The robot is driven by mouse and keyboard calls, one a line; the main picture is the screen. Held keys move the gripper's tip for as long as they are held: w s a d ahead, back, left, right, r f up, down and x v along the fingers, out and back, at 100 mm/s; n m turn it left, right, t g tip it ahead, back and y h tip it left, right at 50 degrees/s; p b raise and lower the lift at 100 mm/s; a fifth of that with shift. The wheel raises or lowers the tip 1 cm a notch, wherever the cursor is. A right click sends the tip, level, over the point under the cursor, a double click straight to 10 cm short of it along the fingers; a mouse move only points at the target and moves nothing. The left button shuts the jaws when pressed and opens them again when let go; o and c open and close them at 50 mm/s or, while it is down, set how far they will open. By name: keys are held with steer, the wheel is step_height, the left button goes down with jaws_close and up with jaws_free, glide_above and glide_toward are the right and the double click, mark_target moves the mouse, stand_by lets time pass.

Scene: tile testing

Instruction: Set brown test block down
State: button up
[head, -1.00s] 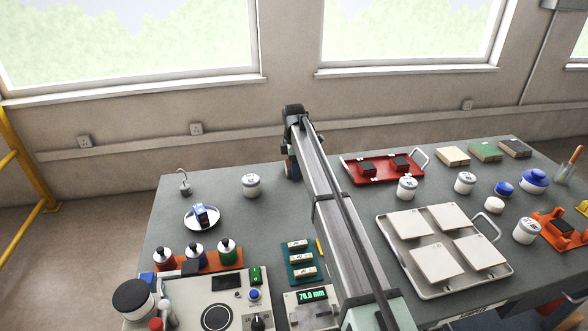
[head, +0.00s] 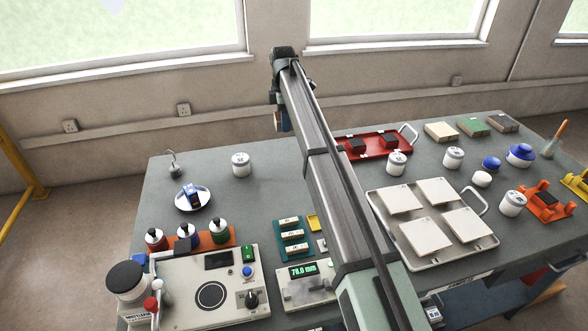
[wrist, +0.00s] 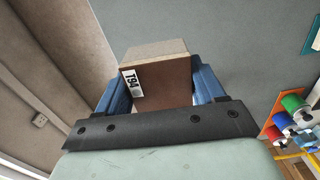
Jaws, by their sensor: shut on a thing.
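The brown test block (wrist: 165,85), with a white label reading T94, sits between the two blue fingers of my gripper (wrist: 158,92) in the wrist view. The fingers are shut on its sides. In the head view my gripper (head: 281,118) hangs at the far end of the arm, seen against the wall above the table's back edge. The block is too small and too hidden there to make out clearly. In the wrist view, grey table surface shows beyond the block, with a gap to it.
A red tray (head: 345,151) with dark blocks lies right of the arm. A white jar (head: 240,165) stands to its left. The back-left table is mostly clear.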

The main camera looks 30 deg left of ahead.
glide_above(301, 197)
steer(key=f, duration=0.1)
steer(key=shift+n, duration=0.3)
steer(key=shift+f, duration=5.05)
steer(key=shift+f, duration=0.1)
steer(key=o, duration=1.3)
steer(key=shift+o, duration=0.2)
step_height(301, 197, up, 12)
